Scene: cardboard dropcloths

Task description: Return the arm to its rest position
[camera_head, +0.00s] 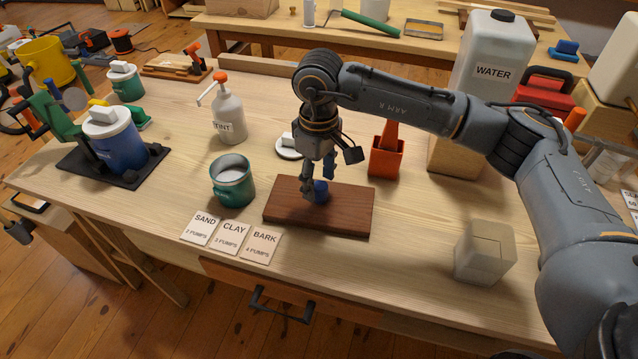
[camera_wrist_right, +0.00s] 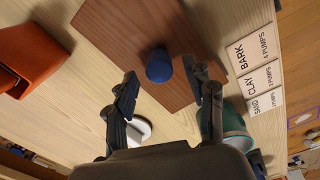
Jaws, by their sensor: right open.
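My right arm reaches in from the right, and its gripper (camera_head: 318,184) points down over a dark brown board (camera_head: 350,208) on the workbench. The gripper is open. A small blue round object (camera_head: 321,191) rests on the board by the fingertips. In the right wrist view the open gripper (camera_wrist_right: 161,84) has a finger on each side of the blue object (camera_wrist_right: 158,66), which lies just beyond the tips. I cannot tell whether a finger touches it. My left gripper is out of view.
A green can (camera_head: 233,188) and cards (camera_head: 229,238) lie left of the board. An orange-red holder (camera_head: 386,158) and a WATER container (camera_head: 489,55) stand behind it. A translucent block (camera_head: 484,253) is at the right, a tint bottle (camera_head: 229,115) further back left.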

